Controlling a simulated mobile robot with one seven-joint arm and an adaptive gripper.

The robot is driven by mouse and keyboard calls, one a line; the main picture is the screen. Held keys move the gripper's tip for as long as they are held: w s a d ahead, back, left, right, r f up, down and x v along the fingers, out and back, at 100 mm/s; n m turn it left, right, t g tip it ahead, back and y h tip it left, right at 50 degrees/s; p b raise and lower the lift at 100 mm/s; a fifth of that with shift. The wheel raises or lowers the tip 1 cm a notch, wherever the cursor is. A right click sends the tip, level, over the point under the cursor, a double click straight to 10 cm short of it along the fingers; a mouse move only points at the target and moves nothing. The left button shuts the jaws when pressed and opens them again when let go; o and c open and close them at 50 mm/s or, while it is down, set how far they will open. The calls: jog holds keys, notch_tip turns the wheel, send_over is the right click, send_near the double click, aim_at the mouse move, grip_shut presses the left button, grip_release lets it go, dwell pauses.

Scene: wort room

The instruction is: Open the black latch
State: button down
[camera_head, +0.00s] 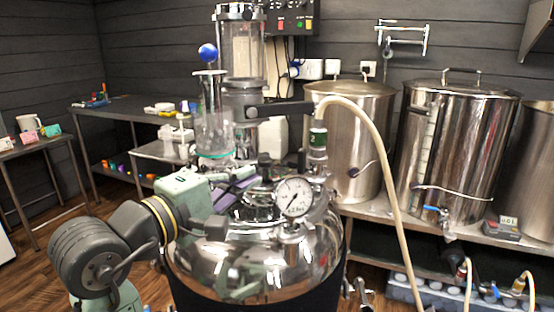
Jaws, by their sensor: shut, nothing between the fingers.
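A shiny steel vessel (262,238) with a domed lid stands in front of me. A dark bar-like piece (281,110) sits above the lid beside the clear column; it may be the black latch, but I cannot tell for sure. My gripper (246,180) reaches from the lower left over the left side of the lid. Its fingers are small in the picture and look closed and empty. Smaller dark fittings near the fingertips are hard to make out. I cannot tell whether the fingers touch any fitting.
A round pressure gauge (295,197) stands at the front of the lid. A pale hose (372,130) arcs from a fitting down to the right. A clear cylinder (212,115) with a blue ball on top rises behind my gripper. Large steel pots (455,150) stand on the right shelf.

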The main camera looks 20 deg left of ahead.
aim_at(298, 170)
jog(key=p+x, duration=0.2)
jog(key=x, duration=0.8)
jog(key=shift+d+r+m+p, duration=0.3)
jog(key=shift+d+m+p, duration=0.05)
jog(key=shift+m+p, duration=0.15)
jog(key=m, duration=0.1)
jog(key=d+m+g, duration=0.1)
jog(key=m, duration=0.1)
jog(key=shift+d+r+y, duration=0.1)
jog(key=shift+d+y, duration=0.05)
jog(key=shift+y, duration=0.15)
